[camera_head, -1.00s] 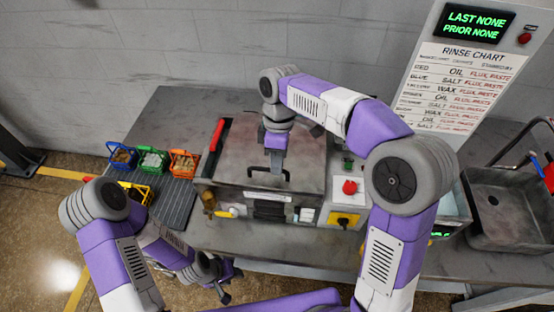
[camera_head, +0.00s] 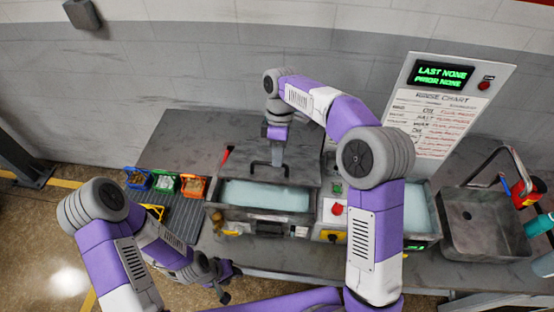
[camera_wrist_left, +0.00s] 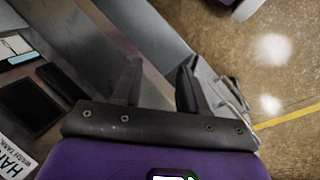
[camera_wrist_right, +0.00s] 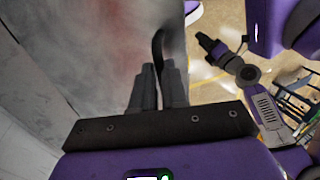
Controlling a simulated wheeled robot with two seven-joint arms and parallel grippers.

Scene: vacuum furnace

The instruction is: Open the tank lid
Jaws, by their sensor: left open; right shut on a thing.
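The grey tank lid (camera_head: 240,150) is raised and tilted back in the head view, with pale liquid (camera_head: 265,195) showing in the tank below its front edge. My right gripper (camera_head: 277,160) is shut on the lid's dark handle (camera_head: 256,167). In the right wrist view the fingers (camera_wrist_right: 160,70) close around the handle (camera_wrist_right: 157,45), beside the smeared lid face (camera_wrist_right: 90,50). My left gripper (camera_head: 222,282) is open and empty, low in front of the bench. Its fingers (camera_wrist_left: 160,75) show apart in the left wrist view.
Blue, green and orange baskets (camera_head: 165,183) stand left of the tank on a ribbed mat (camera_head: 180,218). A red button (camera_head: 337,209) is right of the tank. A second liquid-filled basin (camera_head: 417,210), a sink (camera_head: 480,220) and the rinse chart board (camera_head: 440,105) are further right.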

